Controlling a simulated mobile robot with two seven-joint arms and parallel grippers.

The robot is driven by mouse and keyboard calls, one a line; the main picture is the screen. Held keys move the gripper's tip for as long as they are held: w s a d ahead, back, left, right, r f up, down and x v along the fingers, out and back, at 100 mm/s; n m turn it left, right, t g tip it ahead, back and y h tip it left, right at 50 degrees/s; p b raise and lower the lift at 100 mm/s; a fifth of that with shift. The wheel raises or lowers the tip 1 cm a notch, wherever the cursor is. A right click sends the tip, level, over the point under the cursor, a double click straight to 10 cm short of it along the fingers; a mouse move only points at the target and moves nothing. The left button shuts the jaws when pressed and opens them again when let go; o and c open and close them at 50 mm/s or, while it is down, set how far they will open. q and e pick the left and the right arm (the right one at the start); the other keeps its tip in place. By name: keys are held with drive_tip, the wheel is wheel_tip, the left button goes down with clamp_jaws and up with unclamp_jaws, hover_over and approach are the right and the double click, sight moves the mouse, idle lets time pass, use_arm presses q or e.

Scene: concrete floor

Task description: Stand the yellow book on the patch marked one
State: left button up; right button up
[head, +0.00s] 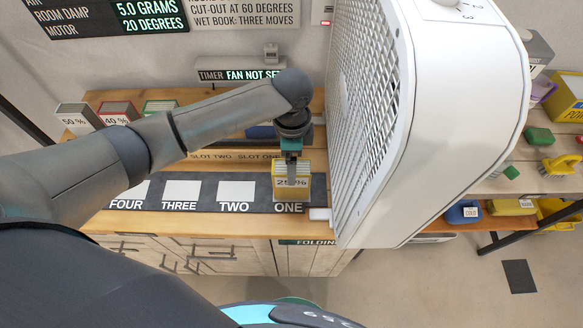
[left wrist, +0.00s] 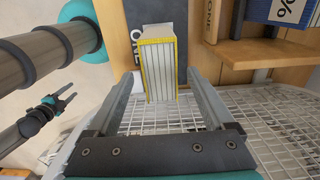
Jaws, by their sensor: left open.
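In the left wrist view the book (left wrist: 160,68) shows pale page edges framed by yellow covers, beside the word ONE. My left gripper (head: 291,165) is right above the book. Its fingers (left wrist: 162,88) are apart, with the book's near end between or just beyond them; I cannot tell if they touch it. The patch under the book is mostly hidden. My right gripper (left wrist: 62,98) is small at the left of the left wrist view.
A big white fan (head: 455,120) stands close on the right of patch ONE. The patches TWO (head: 236,191), THREE (head: 181,190) and FOUR are bare. Labelled books (head: 118,112) stand at the back left. A FAN NOT SET timer sign (head: 242,74) is behind.

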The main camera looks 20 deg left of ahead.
use_arm(q)
wheel_tip(320, 180, up, 6)
drive_tip(key=shift+r+p, duration=0.1)
drive_tip(key=shift+p, duration=0.2)
idle(0.3)
